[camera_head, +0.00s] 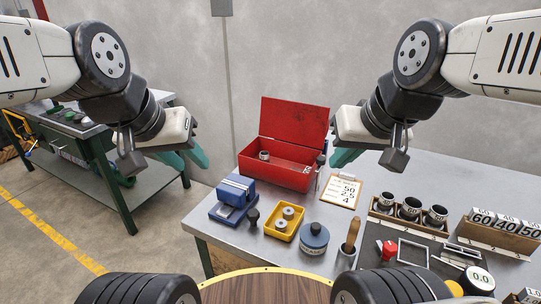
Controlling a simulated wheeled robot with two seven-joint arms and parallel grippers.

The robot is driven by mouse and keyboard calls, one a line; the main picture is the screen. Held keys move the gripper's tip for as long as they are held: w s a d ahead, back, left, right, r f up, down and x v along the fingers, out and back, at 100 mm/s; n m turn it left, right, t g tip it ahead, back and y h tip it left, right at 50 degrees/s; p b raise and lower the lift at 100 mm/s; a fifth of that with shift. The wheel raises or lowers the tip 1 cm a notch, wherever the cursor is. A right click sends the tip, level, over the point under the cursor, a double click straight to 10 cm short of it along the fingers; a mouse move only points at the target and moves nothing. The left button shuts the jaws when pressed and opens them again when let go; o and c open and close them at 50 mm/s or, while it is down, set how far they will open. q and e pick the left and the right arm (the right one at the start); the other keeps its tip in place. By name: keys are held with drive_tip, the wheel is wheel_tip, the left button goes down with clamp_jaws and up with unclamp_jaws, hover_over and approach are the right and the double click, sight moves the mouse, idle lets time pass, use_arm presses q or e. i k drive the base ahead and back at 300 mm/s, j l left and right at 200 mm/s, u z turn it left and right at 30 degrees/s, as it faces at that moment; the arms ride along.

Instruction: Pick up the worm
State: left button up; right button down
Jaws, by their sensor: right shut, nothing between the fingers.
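I cannot make out a worm in the head view. My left gripper (187,157) hangs in the air left of the table, with two teal fingertips that look apart and nothing visible between them. My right gripper (344,157) is shut and empty, in the air by the right side of an open red metal box (272,168). A small metal cylinder (264,155) shows inside the box; part of the interior is hidden.
A green workbench (117,193) stands left.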

sight(264, 160)
drive_tip(key=i+j+z, duration=0.1)
drive_tip(key=j+z, duration=0.55)
drive_tip(key=z, duration=0.3)
drive_tip(key=j+z, duration=0.45)
